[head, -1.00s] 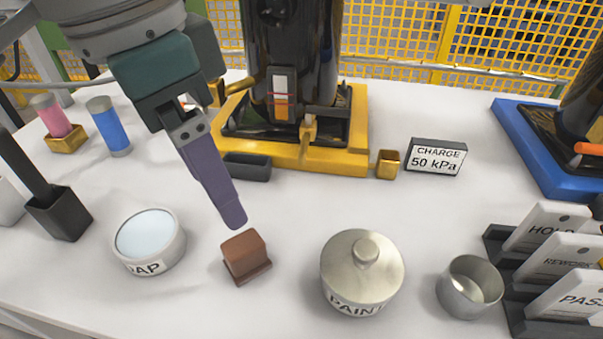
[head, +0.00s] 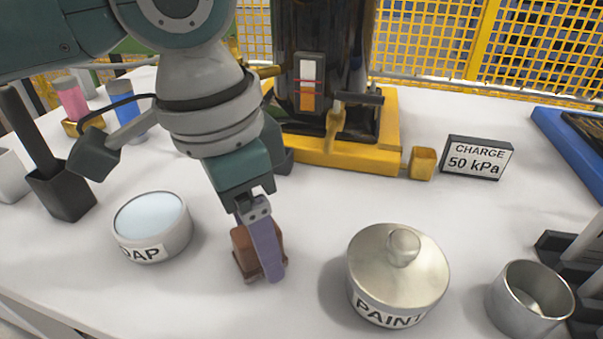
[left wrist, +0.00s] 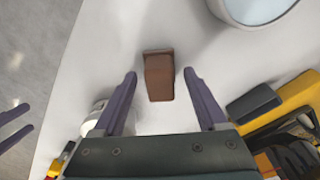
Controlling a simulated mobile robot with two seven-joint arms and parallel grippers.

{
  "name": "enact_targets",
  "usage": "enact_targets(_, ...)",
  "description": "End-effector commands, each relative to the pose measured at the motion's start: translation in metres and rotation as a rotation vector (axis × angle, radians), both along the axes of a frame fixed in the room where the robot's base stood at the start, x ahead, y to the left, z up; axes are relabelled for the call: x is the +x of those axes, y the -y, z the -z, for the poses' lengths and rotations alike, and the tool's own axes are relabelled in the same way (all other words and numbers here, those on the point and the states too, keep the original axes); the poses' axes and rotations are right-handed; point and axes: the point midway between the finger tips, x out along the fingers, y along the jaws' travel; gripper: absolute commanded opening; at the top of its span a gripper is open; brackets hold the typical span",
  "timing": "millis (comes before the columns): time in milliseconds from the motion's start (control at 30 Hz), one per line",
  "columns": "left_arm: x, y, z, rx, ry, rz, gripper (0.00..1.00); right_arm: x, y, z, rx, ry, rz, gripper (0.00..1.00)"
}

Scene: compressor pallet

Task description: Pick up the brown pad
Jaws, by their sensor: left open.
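The brown pad (head: 241,250) is a small block on a thin base, standing on the white table between the soap dish and the paint pot. In the head view one purple finger of my left gripper (head: 262,240) hides part of it. In the left wrist view the brown pad (left wrist: 159,76) lies just beyond and between the two spread fingertips of my left gripper (left wrist: 160,73). The left gripper is open and empty.
The soap dish (head: 172,243) stands to the left and the lidded paint pot (head: 385,285) to the right. An open metal cup (head: 518,310) is farther right. The yellow pallet (head: 340,155) and the charge sign (head: 477,158) are behind. Bare table lies between pad and pot.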

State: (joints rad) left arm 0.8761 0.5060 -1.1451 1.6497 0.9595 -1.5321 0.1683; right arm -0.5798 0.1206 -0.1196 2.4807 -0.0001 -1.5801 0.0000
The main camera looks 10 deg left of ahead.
Motion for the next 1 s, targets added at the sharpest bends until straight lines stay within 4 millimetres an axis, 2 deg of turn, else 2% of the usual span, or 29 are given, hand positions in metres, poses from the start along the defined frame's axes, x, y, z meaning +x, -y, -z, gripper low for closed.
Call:
enact_targets(200,0.0005,0.0005,0.0013,0.0,0.001,0.001,0.75,-0.0001,-0.0001,0.0004,0.0,0.0,0.0,0.87)
enact_targets(867,0.0005,0.0005,0.0009,-0.001,0.002,0.001,0.01,-0.0003,-0.0003,0.0005,0.001,-0.001,0.0,0.87)
enact_targets(1000,0.0006,0.0005,0.0009,-0.001,0.002,0.001,0.0,-0.0004,-0.0003,0.0005,0.001,-0.001,0.0,0.87)
